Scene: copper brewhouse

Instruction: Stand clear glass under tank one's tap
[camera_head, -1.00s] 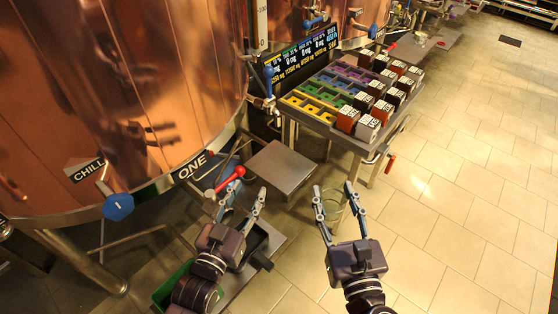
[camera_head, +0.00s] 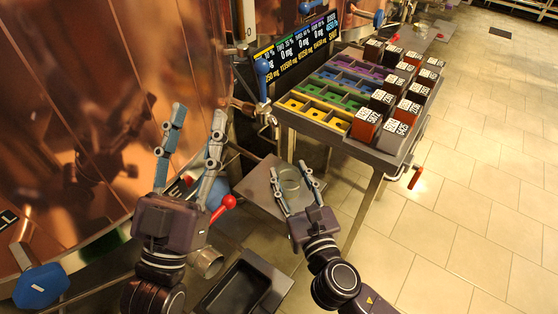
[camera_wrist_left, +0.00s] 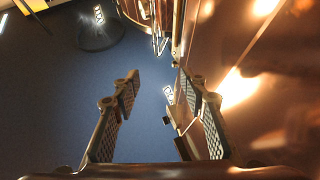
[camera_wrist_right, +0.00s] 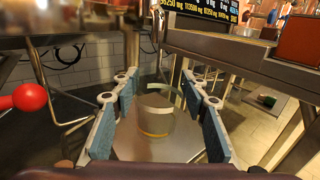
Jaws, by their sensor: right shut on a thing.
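The clear glass (camera_head: 289,180) is between the fingers of my right gripper (camera_head: 294,190), which is shut on it. In the right wrist view the glass (camera_wrist_right: 157,112) looks upright, with a yellowish band low on it. It is over a grey metal plate (camera_head: 252,190); whether it touches the plate I cannot tell. Tank one (camera_head: 80,120) is the big copper vessel at left. A tap (camera_head: 263,72) with a blue handle and metal spout (camera_head: 272,118) is on its right side, above and left of the glass. My left gripper (camera_head: 198,112) is open and empty before the copper wall.
A rack of colored compartments and labeled blocks (camera_head: 350,100) stands right of the tap, with a dark display board (camera_head: 298,48) behind it. A red ball knob (camera_head: 228,202) and black tray (camera_head: 240,285) are near my arms.

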